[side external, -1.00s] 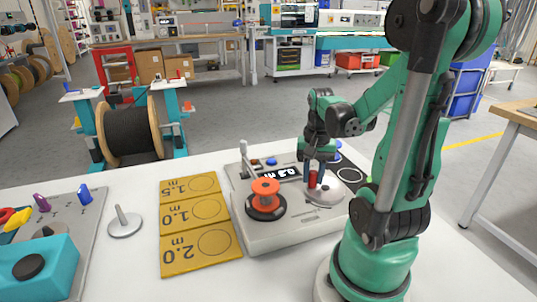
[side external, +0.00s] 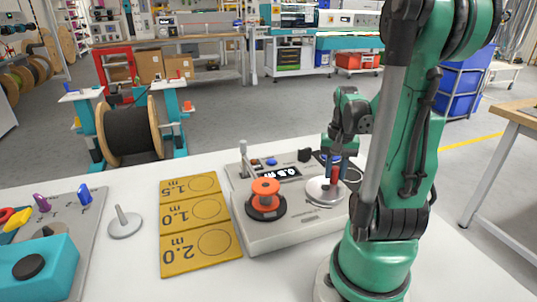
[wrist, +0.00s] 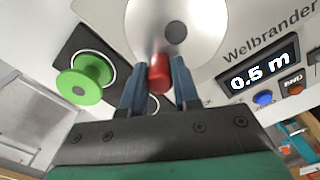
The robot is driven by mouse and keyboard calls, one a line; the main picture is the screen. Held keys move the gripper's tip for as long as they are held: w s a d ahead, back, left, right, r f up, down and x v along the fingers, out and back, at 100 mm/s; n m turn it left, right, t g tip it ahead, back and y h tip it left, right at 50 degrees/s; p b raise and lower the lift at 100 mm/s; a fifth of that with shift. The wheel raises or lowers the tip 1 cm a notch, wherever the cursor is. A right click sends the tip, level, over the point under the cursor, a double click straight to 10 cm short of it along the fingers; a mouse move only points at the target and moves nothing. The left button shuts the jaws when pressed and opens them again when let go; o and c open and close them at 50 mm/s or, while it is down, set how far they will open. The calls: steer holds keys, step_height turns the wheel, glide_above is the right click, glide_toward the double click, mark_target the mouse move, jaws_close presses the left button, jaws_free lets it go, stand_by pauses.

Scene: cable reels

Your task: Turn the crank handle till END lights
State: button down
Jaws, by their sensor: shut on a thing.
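The crank is a pale round disc (side external: 318,190) with an upright red handle (side external: 335,174), on the right of the grey Welbrander machine (side external: 290,228). My gripper (side external: 336,160) reaches down to the handle. In the wrist view the two blue fingers (wrist: 157,84) are shut on the red handle (wrist: 159,66), near the rim of the disc (wrist: 178,12). The display (wrist: 262,70) reads 0.5 m. The END lamp (wrist: 293,86) is dull orange-red and does not look lit. An orange reel (side external: 265,187) sits at the machine's left front.
A green reel (wrist: 85,78) lies on a dark panel near the crank. A blue button (wrist: 263,98) is beside the END lamp. Yellow length cards (side external: 195,222) and a spindle disc (side external: 124,224) lie on the white table to the left. A grey post (side external: 244,155) rises from the machine.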

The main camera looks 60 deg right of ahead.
mark_target(319, 180)
steer(key=shift+s+a, duration=0.4)
steer(key=shift+s, duration=0.1)
steer(key=shift+s+a, duration=0.25)
steer(key=shift+a, duration=1.2)
steer(key=shift+w+a, duration=0.4)
steer(key=shift+a, duration=0.25)
steer(key=shift+w+a, duration=0.25)
steer(key=shift+w, duration=1.25)
steer(key=shift+w+d, duration=0.5)
steer(key=shift+w, duration=0.1)
steer(key=shift+w+d, duration=0.3)
steer(key=shift+d, duration=0.75)
steer(key=shift+s+d, duration=0.25)
steer(key=shift+d, duration=0.25)
steer(key=shift+s+d, duration=0.2)
steer(key=shift+d, duration=0.25)
steer(key=shift+s+d, duration=0.3)
steer(key=shift+s, duration=1.2)
steer(key=shift+s+a, duration=0.4)
steer(key=shift+s, duration=0.2)
steer(key=c, duration=0.7)
jaws_free()
